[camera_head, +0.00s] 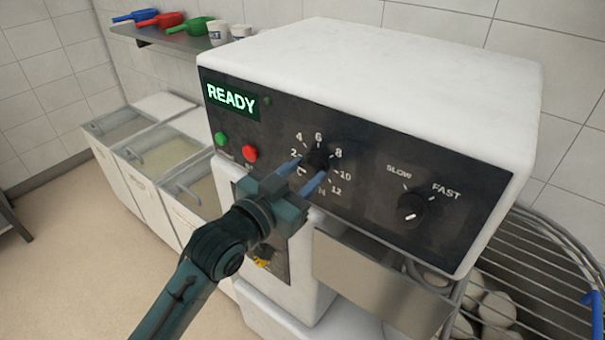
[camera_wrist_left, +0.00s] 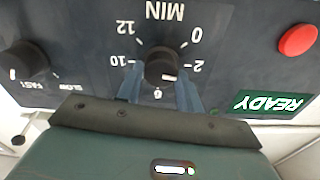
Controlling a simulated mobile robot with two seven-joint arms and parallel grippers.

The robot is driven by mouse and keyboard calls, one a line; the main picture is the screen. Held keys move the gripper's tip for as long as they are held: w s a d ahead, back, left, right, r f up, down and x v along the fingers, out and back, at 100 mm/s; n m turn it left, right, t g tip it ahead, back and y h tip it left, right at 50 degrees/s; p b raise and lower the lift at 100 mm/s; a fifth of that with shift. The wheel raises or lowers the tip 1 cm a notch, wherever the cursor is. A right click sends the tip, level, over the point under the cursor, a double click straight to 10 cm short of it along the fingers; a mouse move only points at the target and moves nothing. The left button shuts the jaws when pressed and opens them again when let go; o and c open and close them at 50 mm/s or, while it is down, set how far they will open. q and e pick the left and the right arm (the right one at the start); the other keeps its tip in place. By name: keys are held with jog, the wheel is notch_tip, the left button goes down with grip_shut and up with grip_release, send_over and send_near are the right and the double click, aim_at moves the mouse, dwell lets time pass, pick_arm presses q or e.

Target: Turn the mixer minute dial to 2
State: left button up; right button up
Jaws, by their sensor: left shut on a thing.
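The minute dial (camera_head: 318,159) is a black knob on the mixer's dark front panel, ringed by numbers up to 12. My left gripper (camera_head: 305,173) reaches it from the lower left, its two blue fingers on either side of the knob, shut on it. The fingers hide the 4 and 8 there. The display (camera_head: 231,96) reads READY. My right gripper is not in view.
A slow/fast knob (camera_head: 412,207) is right of the dial. A green button (camera_head: 221,139) and a red button (camera_head: 250,153) are to its left. A wire guard (camera_head: 545,265) is at the lower right. Bins (camera_head: 150,150) stand at the left, with a shelf of scoops above.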

pick_arm(q)
jog(key=shift+n, duration=0.7)
jog(key=o, duration=1)
jog(key=shift+s+a+f, duration=0.1)
jog(key=shift+s+a, duration=0.15)
jog(key=shift+s, duration=0.05)
jog(key=shift+b+v, duration=1.35)
jog(key=shift+v, duration=4.8)
